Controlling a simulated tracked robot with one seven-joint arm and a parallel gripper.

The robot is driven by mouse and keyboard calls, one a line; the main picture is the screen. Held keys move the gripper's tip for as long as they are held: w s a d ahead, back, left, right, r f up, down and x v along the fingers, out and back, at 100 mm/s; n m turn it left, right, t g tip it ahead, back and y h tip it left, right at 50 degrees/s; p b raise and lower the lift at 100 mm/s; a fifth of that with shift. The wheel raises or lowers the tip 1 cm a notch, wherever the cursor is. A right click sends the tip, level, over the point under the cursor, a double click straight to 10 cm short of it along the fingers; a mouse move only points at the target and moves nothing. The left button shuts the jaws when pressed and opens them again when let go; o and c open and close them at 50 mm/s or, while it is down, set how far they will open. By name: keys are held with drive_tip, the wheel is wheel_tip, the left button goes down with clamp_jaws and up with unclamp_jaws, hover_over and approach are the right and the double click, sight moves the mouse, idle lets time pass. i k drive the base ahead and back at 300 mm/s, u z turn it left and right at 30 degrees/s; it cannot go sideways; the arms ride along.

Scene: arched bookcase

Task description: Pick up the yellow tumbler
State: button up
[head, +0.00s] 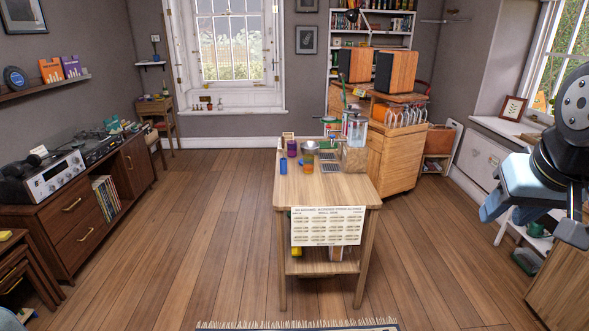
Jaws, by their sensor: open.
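A small yellow object (296,251) shows on the lower shelf of the wooden table, partly hidden by the hanging paper sheet; it may be the yellow tumbler, but I cannot tell its full shape. On the tabletop stand a purple cup (292,148), a blue cup (283,166) and an orange-brown cup (308,167) close to a metal bowl (310,146). My gripper (533,219) is at the right edge, open, in the air and far from the table.
The wooden table (345,188) stands mid-room, with a clear jar (356,132) at its back and a paper sheet (328,226) on its front. A wooden cabinet (395,160) is behind it. A sideboard (90,205) lines the left. The floor (215,230) left of the table is clear.

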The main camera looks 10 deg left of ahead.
sight(308, 160)
drive_tip(key=u, duration=0.05)
drive_tip(key=i, duration=1)
drive_tip(key=z, duration=0.1)
